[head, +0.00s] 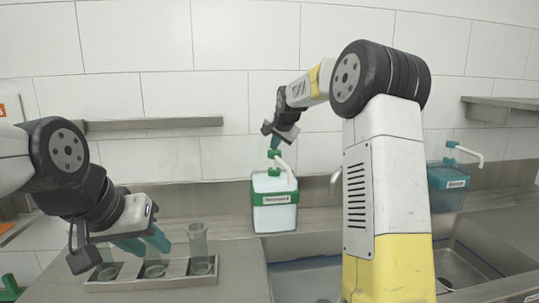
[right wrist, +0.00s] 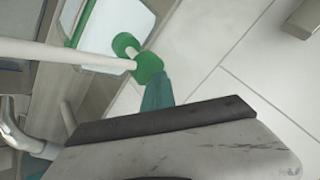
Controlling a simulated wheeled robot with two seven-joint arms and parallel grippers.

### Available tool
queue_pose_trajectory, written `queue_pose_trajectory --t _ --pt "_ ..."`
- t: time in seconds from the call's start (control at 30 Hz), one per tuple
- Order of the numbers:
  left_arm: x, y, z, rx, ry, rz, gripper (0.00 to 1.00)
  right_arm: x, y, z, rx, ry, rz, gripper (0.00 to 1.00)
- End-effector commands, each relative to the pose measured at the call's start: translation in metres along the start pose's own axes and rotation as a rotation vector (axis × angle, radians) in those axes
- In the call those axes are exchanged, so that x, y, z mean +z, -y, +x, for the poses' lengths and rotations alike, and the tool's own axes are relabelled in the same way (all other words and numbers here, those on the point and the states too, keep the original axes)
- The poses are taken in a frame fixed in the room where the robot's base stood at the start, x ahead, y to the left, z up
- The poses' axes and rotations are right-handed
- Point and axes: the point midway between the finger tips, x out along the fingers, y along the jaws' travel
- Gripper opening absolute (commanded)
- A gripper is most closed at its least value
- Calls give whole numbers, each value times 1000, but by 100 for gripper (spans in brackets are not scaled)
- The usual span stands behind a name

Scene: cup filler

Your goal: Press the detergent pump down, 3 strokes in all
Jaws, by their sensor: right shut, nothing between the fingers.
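The detergent bottle (head: 274,217) is a pale container with a green band and label, standing upright at the back of the counter. Its pump has a green head (head: 273,155) and a white spout; the green head also shows in the right wrist view (right wrist: 148,66). My right gripper (head: 275,143) is shut and empty, pointing down just above the pump head. In the right wrist view its teal fingertips (right wrist: 157,92) are right by the green head; I cannot tell whether they touch. My left gripper (head: 143,243) has its teal fingers apart, above the cup rack.
A metal rack (head: 110,292) with several clear cups (head: 199,250) is at the front left, under my left gripper. A second dispenser with teal liquid (head: 447,180) stands at the right. A sink (head: 455,265) lies at the right. Shelves (head: 150,124) are on the tiled wall.

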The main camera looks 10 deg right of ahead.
Motion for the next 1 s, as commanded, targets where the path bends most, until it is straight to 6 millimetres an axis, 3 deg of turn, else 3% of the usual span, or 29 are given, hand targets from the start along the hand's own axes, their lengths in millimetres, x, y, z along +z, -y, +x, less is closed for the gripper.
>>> queue_pose_trajectory --t 1.0 --pt "0 0 0 0 0 0 33 6 -6 8 2 4 0 0"
